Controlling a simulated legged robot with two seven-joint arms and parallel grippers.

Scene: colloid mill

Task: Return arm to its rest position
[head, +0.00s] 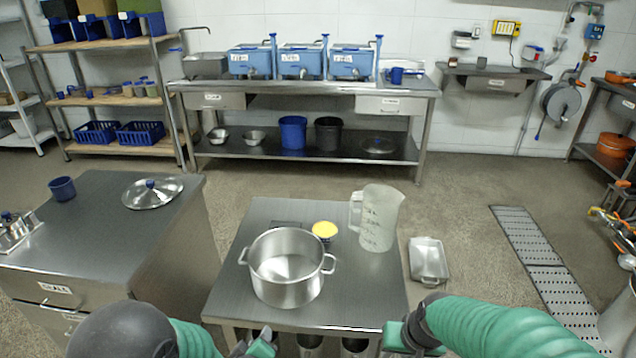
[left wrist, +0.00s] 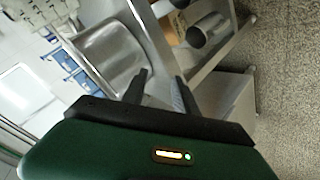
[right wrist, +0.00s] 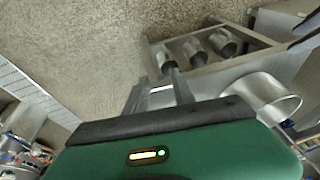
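My right arm comes in at the lower right of the head view, with its gripper (head: 395,336) low at the table's front edge. My left arm comes in at the lower left, with its gripper (head: 262,343) near the table's front left. In the left wrist view the left gripper's two fingers (left wrist: 160,84) stand apart with nothing between them. In the right wrist view the right gripper's fingers (right wrist: 158,86) also stand apart and empty. A steel pot (head: 287,268) with two handles stands on the small steel table (head: 375,296), just beyond both grippers.
A clear measuring jug (head: 378,218) and a yellow-topped container (head: 324,230) stand behind the pot. A steel cabinet (head: 105,240) at left bears a lid (head: 152,194) and a blue cup (head: 62,188). Metal containers (right wrist: 195,48) sit under the table. Floor right of the table is mostly open.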

